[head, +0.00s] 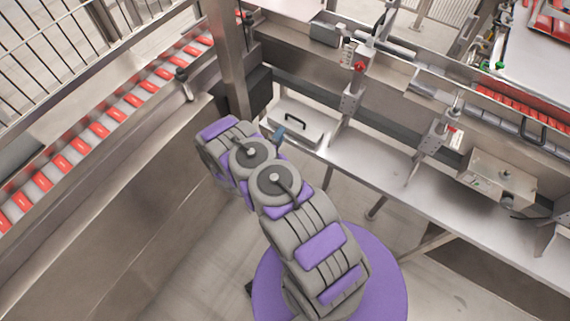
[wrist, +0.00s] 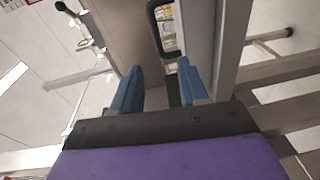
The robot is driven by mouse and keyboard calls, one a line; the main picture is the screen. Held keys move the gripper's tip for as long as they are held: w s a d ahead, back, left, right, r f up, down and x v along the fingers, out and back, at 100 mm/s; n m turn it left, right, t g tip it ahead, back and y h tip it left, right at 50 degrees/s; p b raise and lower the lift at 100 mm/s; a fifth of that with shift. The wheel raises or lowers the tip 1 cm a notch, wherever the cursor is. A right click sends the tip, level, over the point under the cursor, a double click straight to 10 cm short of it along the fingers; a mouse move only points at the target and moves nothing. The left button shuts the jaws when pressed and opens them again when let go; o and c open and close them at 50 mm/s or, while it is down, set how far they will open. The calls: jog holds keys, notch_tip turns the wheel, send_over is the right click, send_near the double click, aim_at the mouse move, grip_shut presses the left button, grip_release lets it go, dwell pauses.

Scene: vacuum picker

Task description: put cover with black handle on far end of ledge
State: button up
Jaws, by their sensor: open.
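A pale grey metal cover (head: 303,119) with a black handle (head: 291,134) is at the far left end of the steel ledge (head: 365,163), beside the upright post. The black handle (wrist: 154,28) shows just beyond the fingertips. I cannot tell whether the fingers touch the cover.
An upright steel post (head: 228,65) stands close to my arm. Clamps and a metal box (head: 497,178) occupy the ledge farther right. A conveyor with red packs (head: 98,130) runs at left. Part of the ledge's middle is clear.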

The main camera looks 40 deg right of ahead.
jog(key=w+a+r+m+y, duration=0.4)
jog(key=w+a+r+y, duration=0.4)
jog(key=w+a+r, duration=0.3)
jog(key=s+a+r+g+y, duration=0.2)
jog(key=s+a+r+y, duration=0.4)
jog(key=a+r, duration=0.6)
jog(key=s+a+r+g+y, duration=0.1)
jog(key=s+a+r+g, duration=0.1)
jog(key=s+r, duration=0.45)
jog(key=s+a+r+g+y, duration=0.15)
jog(key=s+r, duration=0.25)
jog(key=s, duration=0.6)
jog(key=s+d+r+g, duration=0.2)
jog(key=s+r, duration=0.1)
jog(key=s, duration=1)
jog(key=s+d+r+m+g+h, duration=0.1)
jog(key=s+r+g, duration=0.1)
jog(key=s, duration=1)
jog(key=shift+s+d+r+g, duration=0.35)
jog(key=shift+r, duration=0.3)
